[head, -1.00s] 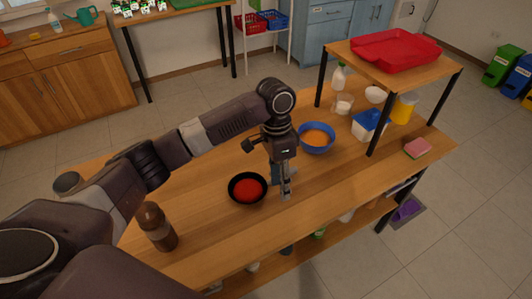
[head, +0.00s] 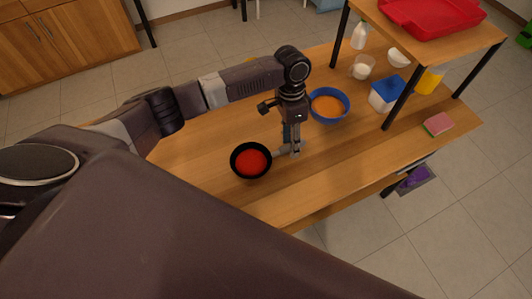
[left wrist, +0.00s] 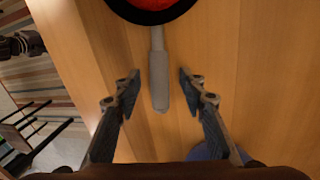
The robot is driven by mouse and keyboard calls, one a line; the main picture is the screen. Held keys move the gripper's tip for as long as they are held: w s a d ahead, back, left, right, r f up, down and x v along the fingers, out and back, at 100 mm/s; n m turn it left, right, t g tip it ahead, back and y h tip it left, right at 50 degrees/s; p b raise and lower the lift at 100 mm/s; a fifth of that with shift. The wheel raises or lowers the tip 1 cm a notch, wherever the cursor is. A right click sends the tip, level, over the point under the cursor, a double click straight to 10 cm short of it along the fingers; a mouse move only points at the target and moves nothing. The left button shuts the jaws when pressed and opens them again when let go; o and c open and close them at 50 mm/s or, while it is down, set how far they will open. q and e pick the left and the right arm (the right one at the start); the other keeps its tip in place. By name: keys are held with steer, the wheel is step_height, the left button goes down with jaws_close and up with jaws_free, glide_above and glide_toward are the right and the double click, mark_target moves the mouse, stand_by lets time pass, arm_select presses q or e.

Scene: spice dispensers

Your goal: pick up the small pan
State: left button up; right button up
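The small pan (head: 251,160) is black with a red inside and sits on the wooden table. Its grey handle (head: 283,151) points right, toward my left gripper (head: 296,148). In the left wrist view the pan (left wrist: 152,8) is at the top edge, partly cut off. Its handle (left wrist: 159,75) comes down between the two open fingers of my left gripper (left wrist: 159,88). Gaps show on both sides of the handle, so the fingers do not touch it there. My right gripper is not in view.
A blue bowl with orange contents (head: 329,105) stands just behind my left gripper. A shelf with a red tray (head: 432,15) stands at the back right. A blue-lidded container (head: 388,94) and a sponge (head: 438,124) are on the right. The table front is clear.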

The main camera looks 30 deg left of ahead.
arm_select(q)
steer(key=shift+f, duration=0.3)
steer(key=c, duration=0.4)
steer(key=shift+c, duration=1.1)
jaws_close()
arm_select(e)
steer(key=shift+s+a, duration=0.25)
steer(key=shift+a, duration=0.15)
arm_select(q)
steer(key=shift+r, duration=0.1)
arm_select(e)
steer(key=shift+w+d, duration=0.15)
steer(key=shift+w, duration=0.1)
